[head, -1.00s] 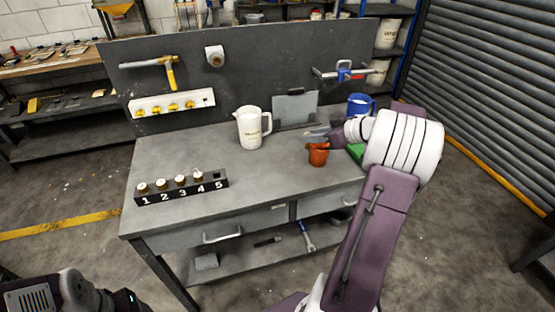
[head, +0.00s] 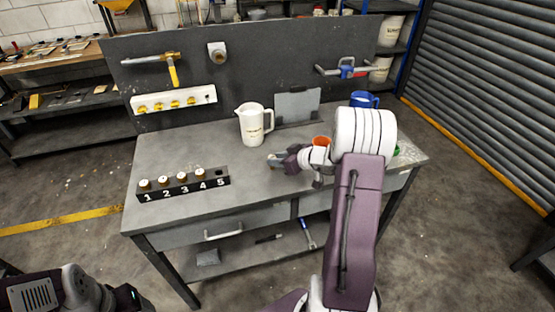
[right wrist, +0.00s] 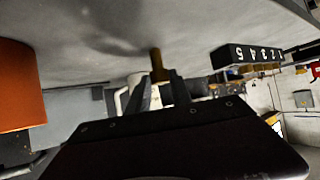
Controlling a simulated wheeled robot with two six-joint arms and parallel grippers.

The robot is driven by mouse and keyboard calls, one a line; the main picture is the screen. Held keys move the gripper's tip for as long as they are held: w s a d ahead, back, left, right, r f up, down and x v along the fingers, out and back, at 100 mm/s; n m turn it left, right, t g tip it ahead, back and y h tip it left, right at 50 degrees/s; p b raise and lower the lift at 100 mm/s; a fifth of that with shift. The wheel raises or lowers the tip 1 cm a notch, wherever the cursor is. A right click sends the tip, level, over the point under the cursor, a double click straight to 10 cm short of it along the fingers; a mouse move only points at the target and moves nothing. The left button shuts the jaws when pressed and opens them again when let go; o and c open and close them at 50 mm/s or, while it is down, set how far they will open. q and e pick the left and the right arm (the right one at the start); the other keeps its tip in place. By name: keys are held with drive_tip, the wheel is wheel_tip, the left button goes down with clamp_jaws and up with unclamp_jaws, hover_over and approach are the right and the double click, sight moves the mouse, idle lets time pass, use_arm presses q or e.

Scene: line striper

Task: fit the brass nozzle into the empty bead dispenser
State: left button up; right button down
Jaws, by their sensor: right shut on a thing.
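The brass nozzle (right wrist: 157,62) is a small brown-gold cylinder between the fingertips of my right gripper (right wrist: 160,88), which is shut on it. In the head view my right gripper (head: 277,160) is low over the middle of the table, right of the numbered block (head: 183,189). This dark block has positions 1 to 5. Positions 1 to 4 carry brass pieces with white tops; position 5 (head: 220,172) has none. The block also shows upside down in the right wrist view (right wrist: 232,57). Of my left arm only links show at the bottom left.
A white pitcher (head: 252,124) stands behind the gripper's path to the block. An orange cup (head: 321,141) is behind my right wrist and a blue mug (head: 362,99) is at the back right. The tabletop (head: 245,187) between gripper and block is clear.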

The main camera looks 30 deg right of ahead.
drive_tip(key=shift+f, duration=0.15)
drive_tip(key=shift+b, duration=0.4)
drive_tip(key=c, duration=1.1)
unclamp_jaws()
drive_tip(key=shift+c, duration=0.2)
